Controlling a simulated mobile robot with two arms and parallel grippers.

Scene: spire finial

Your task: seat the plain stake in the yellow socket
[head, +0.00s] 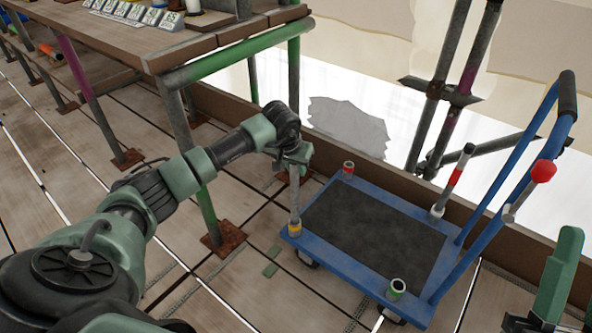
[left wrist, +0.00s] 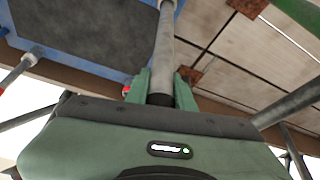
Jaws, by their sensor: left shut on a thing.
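The plain stake (head: 295,198) is a grey tube, held nearly upright over the near left corner of the blue cart. My left gripper (head: 293,162) is shut on its upper part. The left wrist view shows the stake (left wrist: 163,50) between the two green fingers (left wrist: 161,90). The yellow socket (head: 295,229) is a short tube with a yellow band on that cart corner. The stake's lower end meets the socket's mouth in the head view; I cannot tell how deep it is. A green part of my right gripper (head: 560,270) shows at the right edge, its jaws unclear.
The blue cart (head: 325,254) has a dark mat, a red socket (head: 347,168), a green socket (head: 397,288) and a white socket (head: 437,212) holding a red-banded stake (head: 456,175). Its handle (head: 568,95) rises at right. A wooden bench (head: 120,42) on pipe legs stands left.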

